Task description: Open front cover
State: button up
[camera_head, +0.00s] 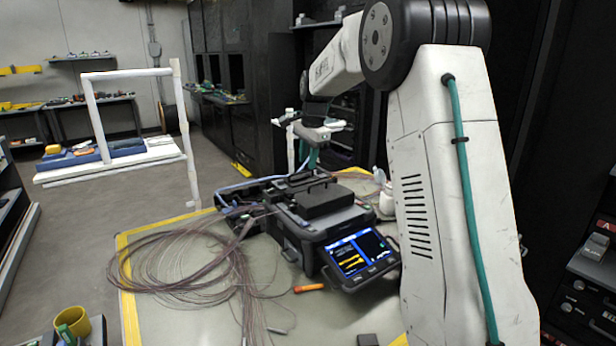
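The fusion splicer (300,232) is a dark boxy machine in the middle of the table. Its lit screen (360,254) faces the front right. A dark block-like cover (324,199) with a handle on top sits on the splicer and looks closed. My gripper (308,128) is above and behind the splicer, at the end of my white arm, apart from the cover. Its fingers are small and partly hidden, so their opening cannot be told. I see nothing held in it.
A large coil of thin fibre cable (190,265) lies on the table (150,320) left of the splicer. An orange-handled tool (309,288) lies in front of it. A white bottle (387,199) stands to its right. A yellow cup (73,321) is at the lower left.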

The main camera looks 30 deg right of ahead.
jog(key=d, duration=0.3)
send_over(316, 193)
jog(key=shift+m, duration=0.4)
jog(key=shift+w+f, duration=0.15)
jog(key=shift+f, duration=3.7)
jog(key=shift+c, duration=0.3)
